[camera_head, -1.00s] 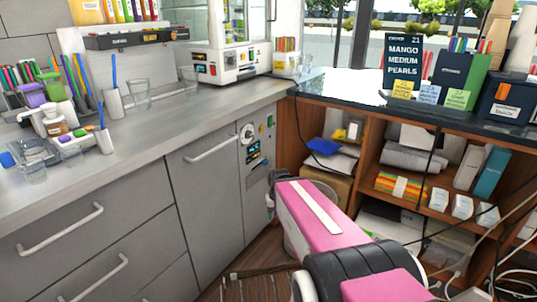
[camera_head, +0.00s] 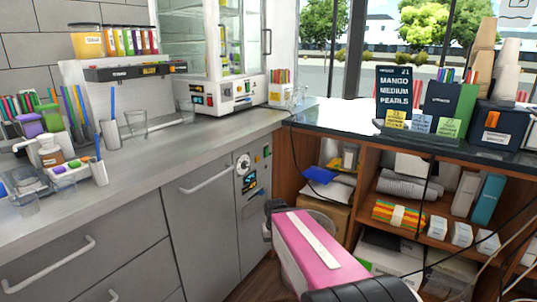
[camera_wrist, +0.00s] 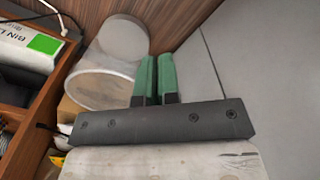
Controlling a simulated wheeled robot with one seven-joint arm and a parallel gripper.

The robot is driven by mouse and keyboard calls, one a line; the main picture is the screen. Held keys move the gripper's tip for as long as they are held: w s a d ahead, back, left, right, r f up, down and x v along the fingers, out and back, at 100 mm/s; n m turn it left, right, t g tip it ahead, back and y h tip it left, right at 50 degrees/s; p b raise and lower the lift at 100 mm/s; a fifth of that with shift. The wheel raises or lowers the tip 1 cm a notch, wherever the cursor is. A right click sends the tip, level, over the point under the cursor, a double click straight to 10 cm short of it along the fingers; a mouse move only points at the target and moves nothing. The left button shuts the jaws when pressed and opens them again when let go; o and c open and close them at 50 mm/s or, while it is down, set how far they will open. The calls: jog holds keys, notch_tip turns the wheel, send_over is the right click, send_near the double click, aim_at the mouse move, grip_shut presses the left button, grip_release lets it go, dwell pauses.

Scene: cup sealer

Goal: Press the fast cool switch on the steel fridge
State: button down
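The steel fridge (camera_head: 208,225) is the grey under-counter unit with a white bar handle, and its door is shut. Its control panel (camera_head: 253,205) runs down the right side, with a round dial, a small display and small green and orange-red controls (camera_head: 266,151). I cannot read which one is the fast cool switch. My gripper (camera_head: 268,222) is low in front of the panel's lower part, at the end of my pink arm. In the wrist view my gripper's green fingers (camera_wrist: 157,78) are together and empty, pointing beside grey fridge panels (camera_wrist: 255,80).
A wooden shelf unit (camera_head: 352,215) with boxes and papers stands right of the fridge. A clear round bin (camera_wrist: 103,88) is left of my fingers in the wrist view. The steel counter (camera_head: 160,150) overhangs the fridge. Cables hang at the right.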

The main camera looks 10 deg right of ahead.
aim_at(267, 152)
jog(key=w+d+r+m+t, duration=0.2)
jog(key=w+d+r, duration=0.1)
jog(key=w+r, duration=0.6)
jog(key=w+d+r+m+t, duration=0.2)
jog(key=w+d+r+m, duration=0.1)
jog(key=w+r, duration=0.7)
jog(key=w+d+r+m+t, duration=0.2)
jog(key=w+d+r, duration=0.1)
jog(key=w+r, duration=0.7)
notch_tip(267, 152, up, 2)
jog(key=shift+d+r+m+t+y, duration=0.1)
jog(key=shift+d+m+t+y, duration=0.2)
jog(key=shift+d+t+y, duration=0.1)
jog(key=shift+w, duration=0.1)
jog(key=shift+w+a+f, duration=0.6)
jog(key=shift+w+f, duration=0.8)
jog(key=shift+f, duration=0.1)
jog(key=shift+w+a+f, duration=0.55)
jog(key=shift+w+f, duration=0.9)
jog(key=shift+w+a+f, duration=0.6)
jog(key=shift+w+f, duration=0.8)
jog(key=shift+f, duration=0.1)
